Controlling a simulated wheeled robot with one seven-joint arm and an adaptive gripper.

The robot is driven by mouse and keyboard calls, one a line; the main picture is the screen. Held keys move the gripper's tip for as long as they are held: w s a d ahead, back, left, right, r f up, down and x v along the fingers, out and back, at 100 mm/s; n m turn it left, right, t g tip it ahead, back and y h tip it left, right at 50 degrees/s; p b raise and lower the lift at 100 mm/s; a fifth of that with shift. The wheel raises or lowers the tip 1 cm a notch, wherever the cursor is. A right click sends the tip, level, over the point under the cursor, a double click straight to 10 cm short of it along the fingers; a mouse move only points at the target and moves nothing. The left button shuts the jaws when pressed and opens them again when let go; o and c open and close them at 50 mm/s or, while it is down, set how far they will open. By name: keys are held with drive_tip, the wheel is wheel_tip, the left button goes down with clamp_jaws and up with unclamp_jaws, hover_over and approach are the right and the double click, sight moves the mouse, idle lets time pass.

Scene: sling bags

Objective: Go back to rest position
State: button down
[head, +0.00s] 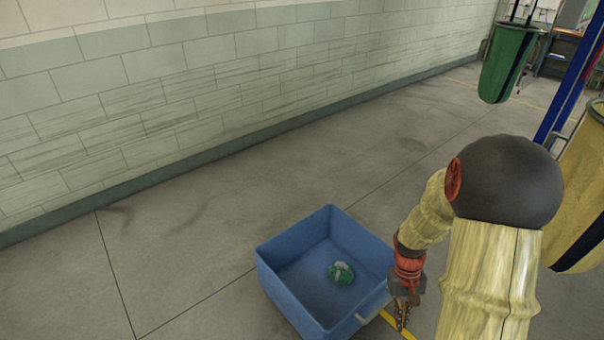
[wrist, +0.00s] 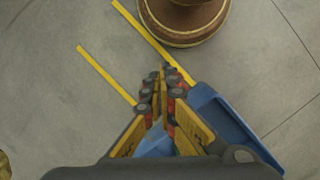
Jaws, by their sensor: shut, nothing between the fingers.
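My gripper (head: 402,312) is at the right edge of the blue bin in the head view, pointing down. In the wrist view my gripper (wrist: 165,75) has its fingertips together with nothing between them. The floor and yellow lines lie below the tips. My arm reaches in from the right side of the head view.
A blue bin (head: 290,293) stands on the floor with a green and white ball (head: 341,273) inside. Its wall also shows in the wrist view (wrist: 225,120). A green bag (head: 508,62) and a yellow bag (head: 582,190) hang at right. The floor left of the bin is clear.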

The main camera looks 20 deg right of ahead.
drive_tip(key=a+r+n+t, duration=0.1)
drive_tip(key=a+r+t, duration=0.2)
drive_tip(key=a+r, duration=0.4)
drive_tip(key=s+a+r+n+t, duration=0.1)
drive_tip(key=a+r+t, duration=0.2)
drive_tip(key=a+r, duration=0.4)
drive_tip(key=s+a+r+n+t, duration=0.1)
drive_tip(key=a+r, duration=0.5)
drive_tip(key=r, duration=1)
drive_tip(key=shift+s+a+r+n+t, duration=0.2)
drive_tip(key=shift+a+n+t, duration=0.25)
drive_tip(key=shift+t, duration=0.45)
